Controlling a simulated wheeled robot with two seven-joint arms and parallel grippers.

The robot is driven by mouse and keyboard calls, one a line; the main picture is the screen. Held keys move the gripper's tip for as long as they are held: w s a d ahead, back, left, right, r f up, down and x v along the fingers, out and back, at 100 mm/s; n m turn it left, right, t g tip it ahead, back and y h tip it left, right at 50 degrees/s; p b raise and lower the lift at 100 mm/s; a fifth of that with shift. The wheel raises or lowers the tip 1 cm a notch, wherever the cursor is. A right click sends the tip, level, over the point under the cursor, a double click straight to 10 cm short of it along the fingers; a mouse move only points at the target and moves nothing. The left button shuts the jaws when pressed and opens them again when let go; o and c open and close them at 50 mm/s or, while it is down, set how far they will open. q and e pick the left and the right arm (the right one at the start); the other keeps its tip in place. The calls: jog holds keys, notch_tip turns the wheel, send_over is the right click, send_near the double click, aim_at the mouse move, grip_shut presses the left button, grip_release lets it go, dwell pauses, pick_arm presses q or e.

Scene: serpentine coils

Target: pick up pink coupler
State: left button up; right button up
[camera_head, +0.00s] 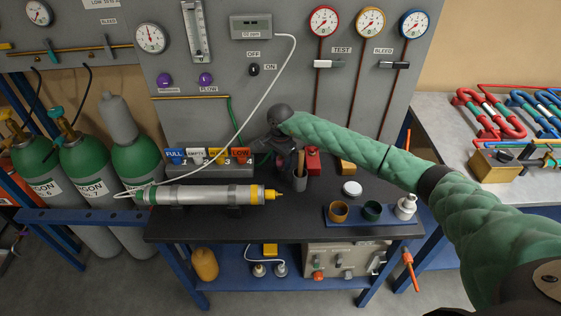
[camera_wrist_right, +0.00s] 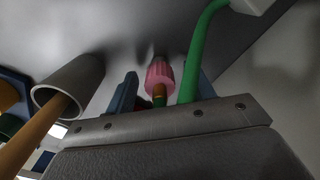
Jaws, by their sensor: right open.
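The pink coupler (camera_wrist_right: 159,75) is a ribbed pink piece with a brass-coloured stem. In the right wrist view it lies between the two fingers of my right gripper (camera_wrist_right: 164,88), near a grey surface. The gripper is open, and I cannot tell whether either finger touches the coupler. A green hose (camera_wrist_right: 198,45) runs past the right finger. In the head view my right gripper (camera_head: 272,148) is at the back of the black bench, in front of the grey panel. There the coupler is hidden or too small to make out. My left gripper is not in view.
A silver cylinder (camera_head: 205,195) lies in front on the bench (camera_head: 290,225). A blue tray (camera_head: 333,222) with cups is at right.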

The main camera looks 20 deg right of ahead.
jog(key=c, duration=1.1)
jog(key=shift+c, duration=0.2)
jog(key=shift+r, duration=0.1)
